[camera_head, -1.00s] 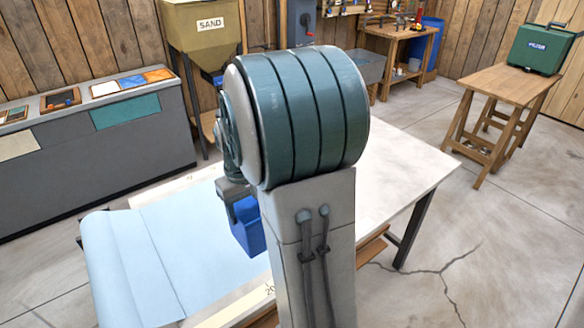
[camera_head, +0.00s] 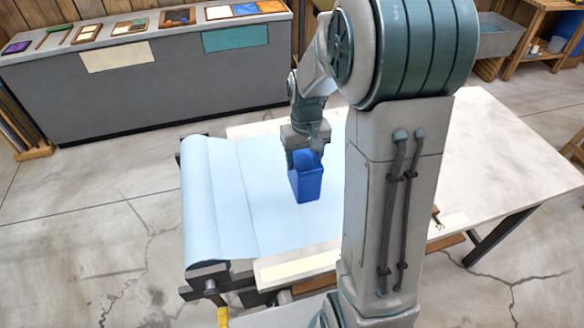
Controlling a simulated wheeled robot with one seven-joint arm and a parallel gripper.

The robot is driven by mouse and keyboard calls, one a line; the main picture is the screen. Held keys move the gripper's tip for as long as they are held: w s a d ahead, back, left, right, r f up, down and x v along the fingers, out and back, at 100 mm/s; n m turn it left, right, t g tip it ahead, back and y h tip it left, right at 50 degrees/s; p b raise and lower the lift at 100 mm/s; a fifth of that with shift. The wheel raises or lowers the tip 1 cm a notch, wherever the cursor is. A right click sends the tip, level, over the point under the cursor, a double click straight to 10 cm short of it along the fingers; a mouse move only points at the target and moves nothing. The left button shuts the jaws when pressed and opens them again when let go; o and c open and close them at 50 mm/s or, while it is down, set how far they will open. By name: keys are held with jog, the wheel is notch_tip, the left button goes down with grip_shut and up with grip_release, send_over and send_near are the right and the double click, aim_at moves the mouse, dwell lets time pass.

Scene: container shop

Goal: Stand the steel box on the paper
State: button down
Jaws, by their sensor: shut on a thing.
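My gripper (camera_head: 304,150) is shut on a blue box (camera_head: 307,184), gripping it at its upper edge. The box looks upright and open at the top, and its surface is plain blue rather than bare steel. It is over the light blue paper (camera_head: 222,190), which covers the left part of the table and rises in a roll along the left edge. I cannot tell whether the bottom of the box touches the paper. The fingertips are partly hidden by the box and the gripper body.
The pale table top (camera_head: 495,150) is bare on the right, partly behind my arm. A grey counter (camera_head: 150,85) with trays and swatches stands at the back left. A grey sink (camera_head: 500,38) and a wooden bench (camera_head: 545,35) are at the back right.

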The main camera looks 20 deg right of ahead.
aim_at(290, 176)
jog(key=a, duration=0.1)
jog(key=w+a+f, duration=0.1)
jog(key=a+f, duration=0.1)
jog(key=shift+w+a+f, duration=0.1)
jog(key=shift+w+f, duration=0.05)
jog(key=shift+w, duration=0.25)
jog(key=shift+f+p, duration=0.6)
jog(key=shift+f, duration=1.4)
jog(key=shift+f, duration=0.15)
jog(key=shift+c, duration=2.1)
grip_release()
